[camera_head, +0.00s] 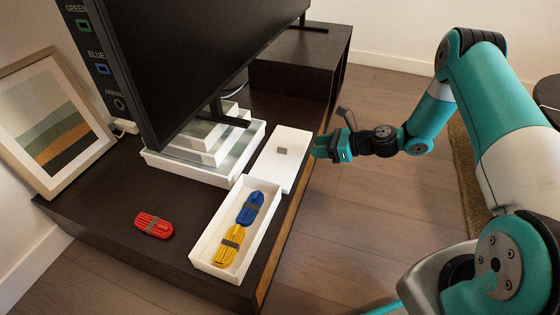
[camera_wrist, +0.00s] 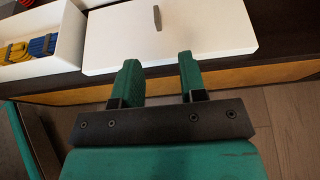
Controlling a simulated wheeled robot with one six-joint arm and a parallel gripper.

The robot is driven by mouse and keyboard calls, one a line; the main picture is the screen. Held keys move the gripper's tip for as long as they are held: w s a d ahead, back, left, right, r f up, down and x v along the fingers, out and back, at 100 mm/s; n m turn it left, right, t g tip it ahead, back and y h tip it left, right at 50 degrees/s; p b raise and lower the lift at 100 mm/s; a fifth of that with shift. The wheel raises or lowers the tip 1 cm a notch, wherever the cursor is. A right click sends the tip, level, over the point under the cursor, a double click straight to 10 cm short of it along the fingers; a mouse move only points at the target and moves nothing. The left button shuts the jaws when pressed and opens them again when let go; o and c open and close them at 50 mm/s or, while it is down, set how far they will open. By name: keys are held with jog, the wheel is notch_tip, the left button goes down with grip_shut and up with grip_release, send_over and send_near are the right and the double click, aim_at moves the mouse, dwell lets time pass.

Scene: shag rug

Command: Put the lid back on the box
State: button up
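The white box (camera_head: 205,247) stands open on the dark cabinet top near its front edge. It holds a blue cable bundle (camera_head: 250,208) and a yellow cable bundle (camera_head: 229,246). The white lid (camera_head: 290,152) lies flat just behind the box, with a small grey handle (camera_head: 281,151) on top. In the wrist view the lid (camera_wrist: 205,40) is ahead of the fingers and the box (camera_wrist: 62,50) is at the upper left. My gripper (camera_wrist: 162,75) is open and empty, in front of the lid's near long side and apart from the handle.
A red cable bundle (camera_head: 153,225) lies on the cabinet (camera_head: 110,205) left of the box. Stacked white trays (camera_head: 180,166) stand left of the lid, under a large black screen (camera_head: 190,60). A framed picture (camera_head: 50,125) leans at the left. The floor in front is clear.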

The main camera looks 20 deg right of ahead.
aim_at(289, 154)
jog(key=b+x, duration=0.2)
jog(key=x, duration=0.2)
jog(key=shift+w+a+f, duration=0.2)
jog(key=shift+f, duration=0.05)
jog(key=b+x, duration=0.4)
jog(key=x, duration=0.1)
jog(key=shift+a+r, duration=0.3)
jog(key=shift+a, duration=0.05)
jog(key=shift+w+a, duration=0.25)
jog(key=shift+r, duration=0.1)
jog(key=shift+c, duration=0.2)
grip_shut()
